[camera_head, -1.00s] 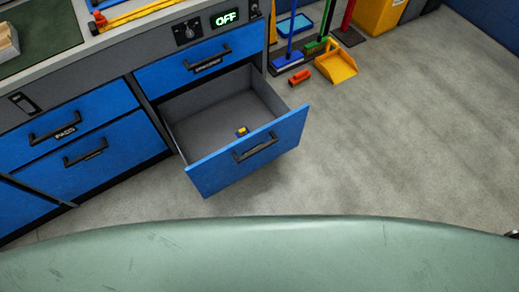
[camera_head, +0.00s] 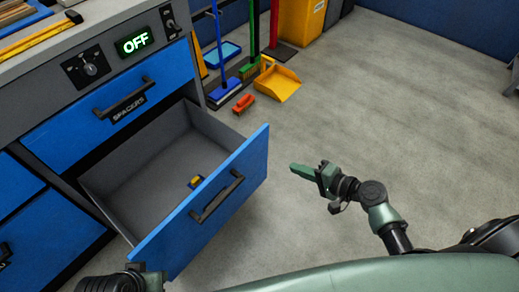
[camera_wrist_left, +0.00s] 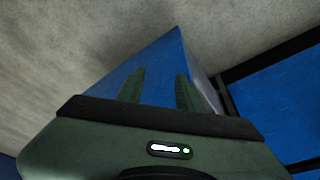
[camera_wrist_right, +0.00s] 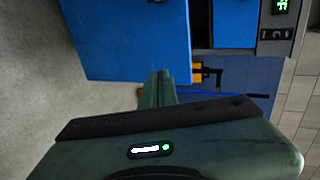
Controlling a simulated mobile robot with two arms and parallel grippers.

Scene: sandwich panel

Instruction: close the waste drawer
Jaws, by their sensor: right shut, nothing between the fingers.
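The open drawer (camera_head: 252,163) below the SPACERS drawer is pulled well out, its blue front facing right with a dark bar handle (camera_head: 217,197). No label shows on it. A small yellow and blue item (camera_head: 196,181) lies inside. My right gripper (camera_head: 294,168) is shut and empty, to the right of the drawer front and apart from it. The drawer front fills the upper left of the right wrist view (camera_wrist_right: 125,40). My left gripper (camera_wrist_left: 158,92) has its fingers apart, with a blue panel, seemingly the drawer front, beyond them. In the head view only part of the left arm shows at bottom left.
The SPACERS drawer (camera_head: 150,95) above is shut. A blue broom, a yellow dustpan (camera_head: 277,83) and a small orange brush (camera_head: 243,103) are on the floor behind the drawer. A yellow bin (camera_head: 300,20) stands farther back. The grey floor at right is clear.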

